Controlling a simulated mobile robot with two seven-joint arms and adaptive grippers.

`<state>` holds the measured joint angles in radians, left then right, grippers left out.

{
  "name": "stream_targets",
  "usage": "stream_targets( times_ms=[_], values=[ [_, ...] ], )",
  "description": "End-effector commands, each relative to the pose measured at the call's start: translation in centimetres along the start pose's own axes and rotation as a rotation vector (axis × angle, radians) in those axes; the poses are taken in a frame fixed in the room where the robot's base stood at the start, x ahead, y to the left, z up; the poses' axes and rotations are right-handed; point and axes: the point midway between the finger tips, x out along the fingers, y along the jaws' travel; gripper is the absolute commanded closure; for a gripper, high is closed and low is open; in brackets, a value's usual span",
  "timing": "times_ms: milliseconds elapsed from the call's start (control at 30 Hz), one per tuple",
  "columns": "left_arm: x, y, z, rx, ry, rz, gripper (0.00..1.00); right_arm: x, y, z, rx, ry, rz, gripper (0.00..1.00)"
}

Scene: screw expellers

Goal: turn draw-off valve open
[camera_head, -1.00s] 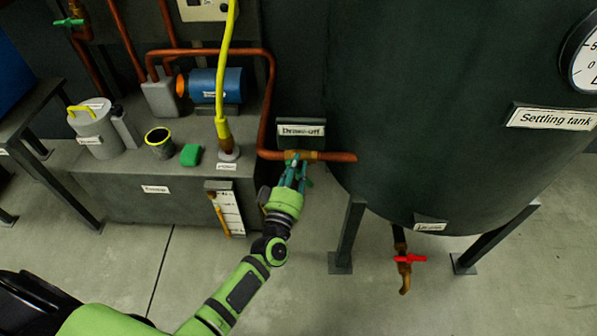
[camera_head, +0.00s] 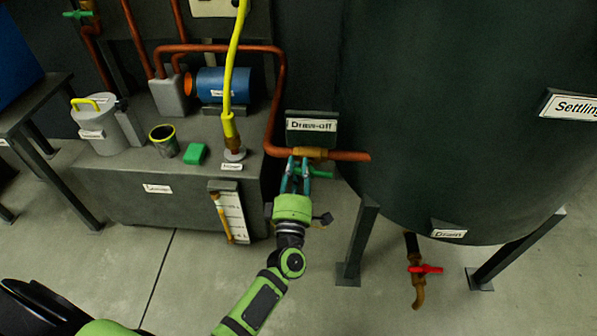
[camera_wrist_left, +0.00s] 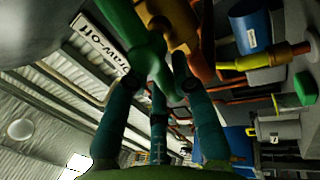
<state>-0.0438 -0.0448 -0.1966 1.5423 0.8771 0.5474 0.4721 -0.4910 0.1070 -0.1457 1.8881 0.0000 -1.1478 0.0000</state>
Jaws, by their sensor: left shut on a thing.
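The draw-off valve (camera_head: 312,153) is a brass body in the copper pipe at the tank's left, under the "Draw-off" label (camera_head: 312,125). Its green handle (camera_head: 321,174) shows just below the pipe, sticking out to the right of my fingers. My left gripper (camera_head: 297,170) reaches up from below and is shut on the green handle. In the left wrist view the green handle (camera_wrist_left: 143,38) lies between the teal fingers, close to the brass body (camera_wrist_left: 172,22). The fingers hide part of the handle. My right gripper is not in view.
The dark settling tank (camera_head: 440,120) stands on legs at the right, with a red-handled drain valve (camera_head: 425,269) below. A bench (camera_head: 120,190) at the left holds a lidded can (camera_head: 95,128), a cup (camera_head: 164,142), a green block (camera_head: 194,154) and a blue motor (camera_head: 220,86).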

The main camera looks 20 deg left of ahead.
Motion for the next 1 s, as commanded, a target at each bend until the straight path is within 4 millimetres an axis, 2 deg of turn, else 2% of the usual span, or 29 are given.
stream_targets(
  times_ms=[333, 833, 867, 900, 1000],
  values=[
    [0.0, -0.3, 0.0, -0.119, 0.032, 0.000, 1.00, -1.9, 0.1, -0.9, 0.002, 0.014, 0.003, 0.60],
    [0.0, -0.3, 0.0, -0.136, 0.036, 0.001, 1.00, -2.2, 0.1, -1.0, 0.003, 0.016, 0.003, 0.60],
    [0.0, -0.3, 0.0, -0.136, 0.036, 0.001, 0.68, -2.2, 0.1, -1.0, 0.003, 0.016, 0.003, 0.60],
    [0.0, -0.3, 0.0, -0.136, 0.036, 0.001, 0.52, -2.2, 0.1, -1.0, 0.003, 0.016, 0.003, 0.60],
    [-0.1, -0.3, 0.0, -0.134, 0.035, 0.000, 0.50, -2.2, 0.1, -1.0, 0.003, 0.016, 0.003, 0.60]
  ],
)
